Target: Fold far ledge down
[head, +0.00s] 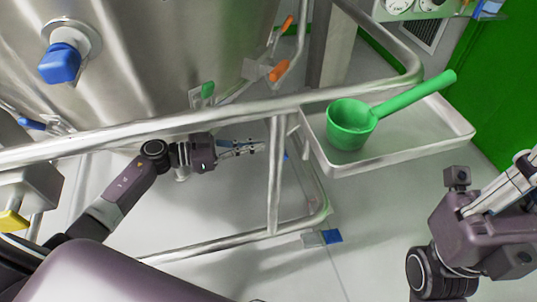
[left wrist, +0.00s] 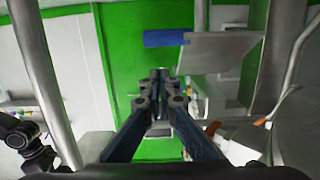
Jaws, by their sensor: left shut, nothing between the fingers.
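A shallow metal ledge (head: 440,150) with a raised rim juts out level to the right of the tubular frame in the head view. A green scoop (head: 350,125) rests on it. My left gripper (head: 254,147) is shut and empty, left of the upright frame post and below the top rail, apart from the ledge. In the left wrist view, its closed fingers (left wrist: 160,75) point toward a green wall; a grey plate (left wrist: 225,48) with a blue end (left wrist: 167,38) lies ahead to the right. My right gripper (head: 512,185) is at the right edge, its fingertips cut off.
The frame's top rail (head: 130,128) and upright post (head: 274,180) run close to my left arm. A large steel vessel (head: 160,50) stands behind. A small blue-tipped plate (head: 320,238) is low by the bottom rail.

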